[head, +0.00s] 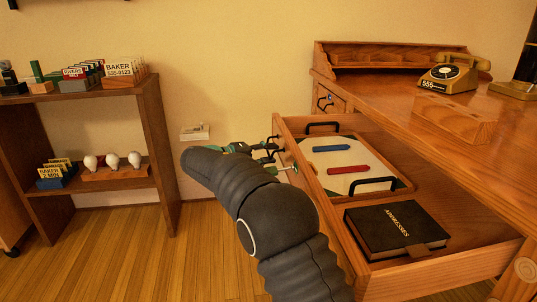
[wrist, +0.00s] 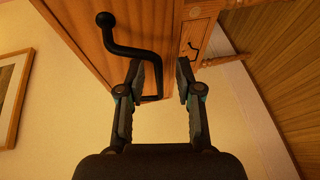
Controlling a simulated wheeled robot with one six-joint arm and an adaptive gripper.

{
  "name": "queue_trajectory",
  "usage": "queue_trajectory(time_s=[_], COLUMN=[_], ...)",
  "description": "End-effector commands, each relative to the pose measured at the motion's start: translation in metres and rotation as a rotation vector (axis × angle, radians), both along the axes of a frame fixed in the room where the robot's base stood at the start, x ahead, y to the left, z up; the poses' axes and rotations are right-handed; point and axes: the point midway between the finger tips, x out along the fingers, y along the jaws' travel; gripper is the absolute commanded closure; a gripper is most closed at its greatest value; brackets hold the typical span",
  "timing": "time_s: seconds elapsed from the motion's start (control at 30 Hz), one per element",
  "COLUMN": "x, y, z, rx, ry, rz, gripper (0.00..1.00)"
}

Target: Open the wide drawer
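The wide drawer (head: 440,268) of the wooden desk stands pulled well out. A black bent handle (wrist: 158,65) is on its front panel (wrist: 80,28). My gripper (head: 270,150) is at this front panel in the head view, partly hidden by my arm. In the wrist view my gripper (wrist: 160,72) has its fingers spread apart, with part of the handle in the gap between them. A clear gap shows on the right of the bar, so the fingers are not closed on it.
The drawer holds a tray (head: 402,192) with a blue piece (head: 332,148) and a red piece (head: 348,169), and a black address book (head: 396,231). A telephone (head: 452,74) and wooden block (head: 455,120) stand on the desk. A shelf (head: 160,150) is left; the floor between is clear.

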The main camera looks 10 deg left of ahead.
Motion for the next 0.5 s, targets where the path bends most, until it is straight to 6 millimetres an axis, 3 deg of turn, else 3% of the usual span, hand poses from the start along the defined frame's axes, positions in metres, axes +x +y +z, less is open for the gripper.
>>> queue_trajectory(time_s=[0.17,0.5], x=[-0.007,-0.050], y=[0.007,0.051], z=[0.002,0.013], rx=[0.000,0.000], ry=[0.000,-0.001], rz=[0.001,0.003], gripper=[0.65,0.65])
